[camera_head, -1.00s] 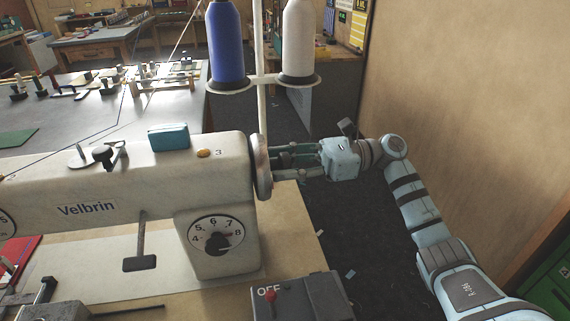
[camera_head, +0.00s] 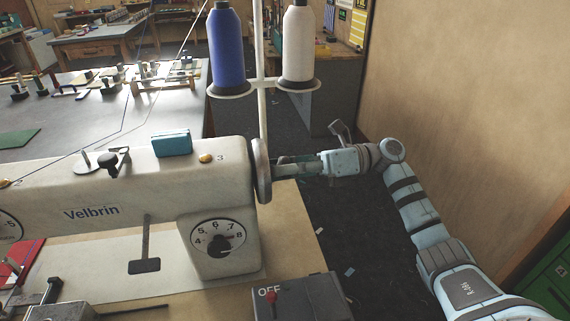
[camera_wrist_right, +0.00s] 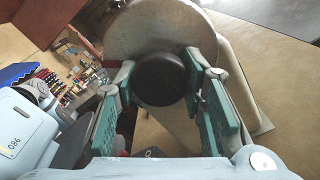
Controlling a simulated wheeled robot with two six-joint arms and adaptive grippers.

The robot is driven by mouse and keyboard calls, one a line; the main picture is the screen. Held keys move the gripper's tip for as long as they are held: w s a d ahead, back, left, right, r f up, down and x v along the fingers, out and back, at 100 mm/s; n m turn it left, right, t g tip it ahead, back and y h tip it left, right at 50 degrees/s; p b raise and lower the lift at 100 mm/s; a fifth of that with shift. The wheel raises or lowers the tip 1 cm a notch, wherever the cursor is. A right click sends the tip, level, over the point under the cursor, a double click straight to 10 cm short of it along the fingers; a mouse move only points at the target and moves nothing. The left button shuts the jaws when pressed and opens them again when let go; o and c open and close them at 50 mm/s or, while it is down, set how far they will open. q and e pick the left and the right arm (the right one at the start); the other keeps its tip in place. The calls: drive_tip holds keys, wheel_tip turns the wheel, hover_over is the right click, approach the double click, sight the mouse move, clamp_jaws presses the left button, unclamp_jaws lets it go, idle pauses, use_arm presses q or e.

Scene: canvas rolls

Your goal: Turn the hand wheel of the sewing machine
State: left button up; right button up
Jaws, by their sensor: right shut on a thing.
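The cream sewing machine (camera_head: 130,205), labelled Velbrin, stands at the left and middle of the head view. Its hand wheel (camera_head: 261,170) is a pale disc on the right end of the machine, seen edge-on. In the right wrist view the wheel (camera_wrist_right: 160,30) faces me with a dark round hub (camera_wrist_right: 160,78) at its centre. My right gripper (camera_head: 280,168) reaches the wheel from the right. Its green-padded fingers (camera_wrist_right: 160,92) are shut on the dark hub, one on each side. My left gripper is not in view.
A blue thread spool (camera_head: 226,50) and a white spool (camera_head: 298,45) stand on a rack behind the wheel. A grey switch box (camera_head: 310,298) marked OFF sits in front. A plain wall panel (camera_head: 470,100) stands to the right of my arm.

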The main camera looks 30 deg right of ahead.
drive_tip(key=m+p, duration=0.1)
drive_tip(key=m, duration=0.1)
drive_tip(key=m+p, duration=0.2)
drive_tip(key=m, duration=0.1)
drive_tip(key=shift+r+m, duration=0.2)
drive_tip(key=shift+m, duration=0.1)
drive_tip(key=m+p, duration=0.3)
drive_tip(key=m, duration=0.2)
drive_tip(key=shift+r, duration=0.1)
drive_tip(key=m+p, duration=0.4)
drive_tip(key=m, duration=0.2)
drive_tip(key=shift+m, duration=0.4)
drive_tip(key=m+p, duration=0.3)
drive_tip(key=m, duration=0.1)
drive_tip(key=shift+m, duration=0.3)
drive_tip(key=o, duration=1.1)
drive_tip(key=shift+o, duration=0.4)
drive_tip(key=shift+d, duration=0.15)
